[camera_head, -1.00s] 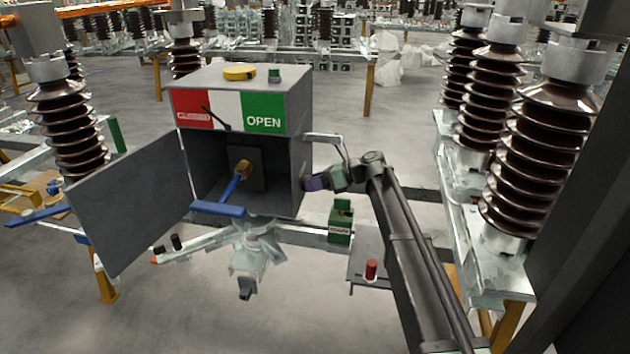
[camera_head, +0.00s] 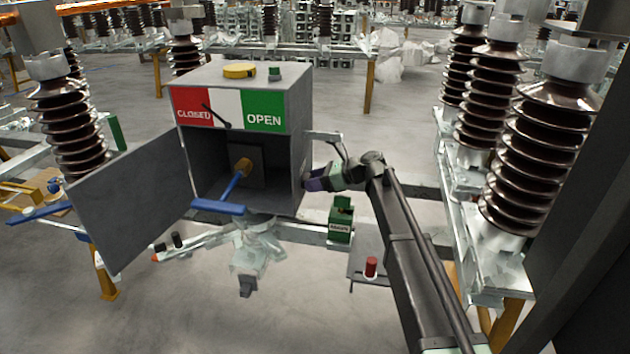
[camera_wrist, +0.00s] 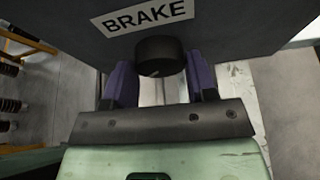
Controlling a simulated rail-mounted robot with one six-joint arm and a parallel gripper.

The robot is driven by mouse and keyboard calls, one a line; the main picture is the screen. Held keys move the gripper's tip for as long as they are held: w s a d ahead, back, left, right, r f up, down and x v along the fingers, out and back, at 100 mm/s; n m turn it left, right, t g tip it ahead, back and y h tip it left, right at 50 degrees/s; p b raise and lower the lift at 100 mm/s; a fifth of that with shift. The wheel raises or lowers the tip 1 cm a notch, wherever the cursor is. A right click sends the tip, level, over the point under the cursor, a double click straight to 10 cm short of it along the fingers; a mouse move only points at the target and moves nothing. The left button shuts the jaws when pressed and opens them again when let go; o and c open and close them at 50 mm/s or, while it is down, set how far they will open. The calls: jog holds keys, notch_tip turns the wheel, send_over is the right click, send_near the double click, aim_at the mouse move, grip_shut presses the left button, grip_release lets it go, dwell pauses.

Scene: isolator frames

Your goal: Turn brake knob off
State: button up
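The brake knob (camera_wrist: 160,57) is a round black knob under a white BRAKE label (camera_wrist: 148,16) on the grey box side in the wrist view. My gripper (camera_wrist: 162,76) has one purple finger on each side of the knob, with the knob between them. The fingers look open; I cannot tell whether they touch it. In the head view my gripper (camera_head: 316,181) is at the right side of the grey cabinet (camera_head: 297,150). The knob and its label are hidden in that view.
The cabinet door (camera_head: 135,205) stands open to the left. A blue-handled lever (camera_head: 218,207) sticks out of the cabinet front. A bent metal handle (camera_head: 325,136) is above my gripper. A green box (camera_head: 340,220) and a red cylinder (camera_head: 371,267) are below right.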

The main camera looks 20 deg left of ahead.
jog(key=o, duration=0.4)
jog(key=shift+c, duration=0.2)
jog(key=w+d+r+m+g+p, duration=0.25)
jog(key=w+d+m+g, duration=0.2)
jog(key=d, duration=0.45)
jog(key=s+d+f+n+t+h, duration=0.2)
jog(key=s+d+f+n+h, duration=0.2)
jog(key=s+d+n, duration=0.3)
jog(key=s+d+f+n+t+h+p, duration=0.1)
jog(key=s+d+f+n+t+h, duration=0.2)
jog(key=s+d+n, duration=0.5)
jog(key=s+d+f+h, duration=0.1)
jog(key=s+d+h, duration=0.1)
jog(key=s+d, duration=0.5)
jog(key=shift+d+f+t, duration=0.15)
jog(key=shift+d+t, duration=0.2)
jog(key=shift+d, duration=1.6)
jog(key=shift+s+n, duration=0.1)
jog(key=shift+n, duration=0.15)
